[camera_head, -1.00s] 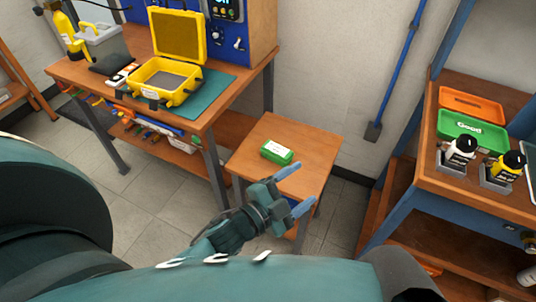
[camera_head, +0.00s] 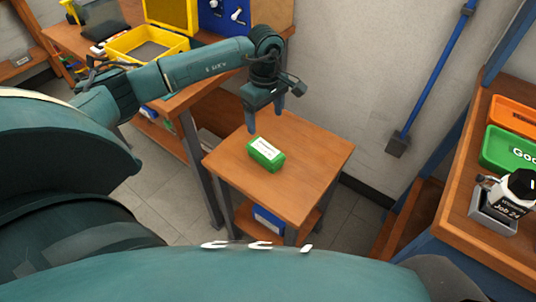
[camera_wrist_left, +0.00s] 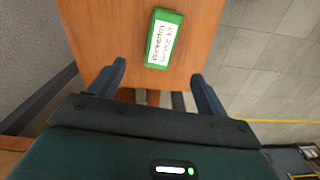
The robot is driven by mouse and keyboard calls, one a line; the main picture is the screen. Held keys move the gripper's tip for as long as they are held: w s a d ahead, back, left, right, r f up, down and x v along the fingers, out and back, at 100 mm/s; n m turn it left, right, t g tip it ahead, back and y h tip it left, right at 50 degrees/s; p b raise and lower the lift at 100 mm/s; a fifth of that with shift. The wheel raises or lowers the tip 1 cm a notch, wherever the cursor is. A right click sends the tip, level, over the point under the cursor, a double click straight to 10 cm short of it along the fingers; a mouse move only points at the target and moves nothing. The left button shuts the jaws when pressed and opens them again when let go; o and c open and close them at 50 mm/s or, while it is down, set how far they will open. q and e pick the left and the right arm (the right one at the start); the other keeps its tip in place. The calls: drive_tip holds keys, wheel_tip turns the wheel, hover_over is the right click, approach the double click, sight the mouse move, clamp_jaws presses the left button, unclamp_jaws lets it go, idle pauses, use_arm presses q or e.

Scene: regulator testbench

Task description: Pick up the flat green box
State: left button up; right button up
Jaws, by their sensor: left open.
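The flat green box (camera_head: 266,153) with a white label lies on a small wooden table (camera_head: 310,165). In the left wrist view the box (camera_wrist_left: 163,38) lies ahead of the fingers, its label partly readable as a service kit. My left gripper (camera_head: 265,120) is open, pointing down above the back left part of the table, just behind and above the box. In the left wrist view the open fingers (camera_wrist_left: 160,80) stand apart with nothing between them, and the box is beyond them. My right gripper is not in view.
A workbench with an open yellow case (camera_head: 145,46) stands at the left, under my left arm. A shelf at the right holds a green tray (camera_head: 505,150), an orange tray (camera_head: 513,115) and a bottle in a grey holder (camera_head: 492,216). The tabletop around the box is clear.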

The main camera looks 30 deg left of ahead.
sight(265, 148)
use_arm(q)
wheel_tip(265, 148, down, 13)
drive_tip(key=shift+s+f, duration=0.1)
drive_tip(key=shift+s, duration=0.05)
idle(0.5)
drive_tip(key=shift+c, duration=0.3)
drive_tip(key=c, duration=1.2)
